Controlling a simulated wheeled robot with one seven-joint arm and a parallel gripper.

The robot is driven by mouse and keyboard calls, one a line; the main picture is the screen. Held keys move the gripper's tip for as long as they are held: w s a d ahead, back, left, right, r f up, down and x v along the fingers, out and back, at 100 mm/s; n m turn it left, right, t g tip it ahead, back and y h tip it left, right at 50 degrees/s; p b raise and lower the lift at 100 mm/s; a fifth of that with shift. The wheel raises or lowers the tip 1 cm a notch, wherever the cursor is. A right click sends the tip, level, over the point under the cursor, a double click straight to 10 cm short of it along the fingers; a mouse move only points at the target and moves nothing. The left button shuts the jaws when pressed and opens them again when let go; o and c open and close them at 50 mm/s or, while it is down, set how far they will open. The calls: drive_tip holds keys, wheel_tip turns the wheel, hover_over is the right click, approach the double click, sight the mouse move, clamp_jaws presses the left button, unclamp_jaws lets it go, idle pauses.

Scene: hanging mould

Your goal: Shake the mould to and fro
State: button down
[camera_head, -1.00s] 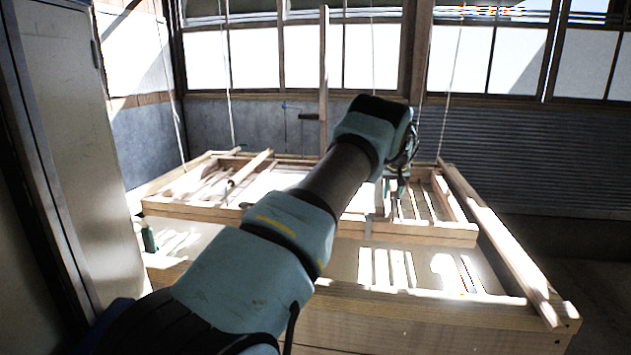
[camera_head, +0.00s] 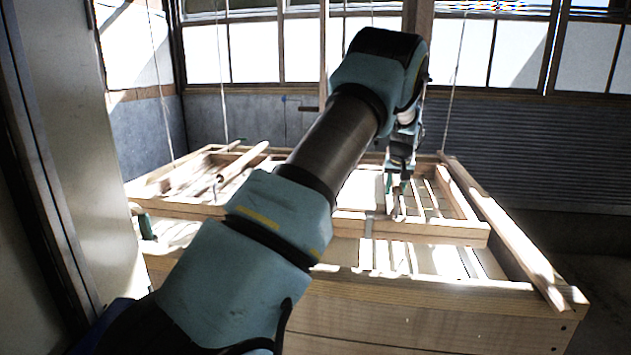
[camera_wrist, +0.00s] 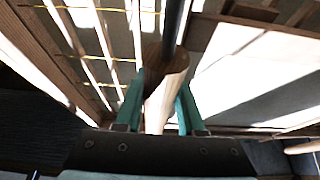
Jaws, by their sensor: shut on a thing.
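The mould (camera_head: 430,231) is a wide, shallow pale wooden frame with slats. It hangs over a large wooden vat (camera_head: 430,312), apart from the vat's front board, and looks roughly level. My gripper (camera_head: 398,178) is over the right part of the mould. In the wrist view my gripper (camera_wrist: 160,108) has its two teal fingers shut on a round wooden handle (camera_wrist: 166,75) of the mould. A second wooden handle (camera_head: 243,166) sticks up at the left. My arm hides the middle of the mould in the head view.
Thin cords (camera_head: 453,80) run up from the mould's area. A wooden rail (camera_head: 510,235) lies along the vat's right side. A pale cabinet or door (camera_head: 85,150) stands close at the left. A corrugated wall (camera_head: 530,150) and windows close off the back.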

drive_tip(key=shift+s, duration=0.15)
drive_tip(key=shift+r, duration=0.1)
drive_tip(key=w+p, duration=0.1)
drive_tip(key=w, duration=0.1)
drive_tip(key=w+p, duration=0.2)
drive_tip(key=w+d+p, duration=0.1)
drive_tip(key=w+p, duration=0.1)
drive_tip(key=shift+w+d+r, duration=0.1)
drive_tip(key=shift+w, duration=0.3)
drive_tip(key=shift+w+d+p, duration=0.1)
drive_tip(key=shift+w+p, duration=0.4)
drive_tip(key=shift+w, duration=0.05)
drive_tip(key=shift+f, duration=0.2)
drive_tip(key=shift+s, duration=0.1)
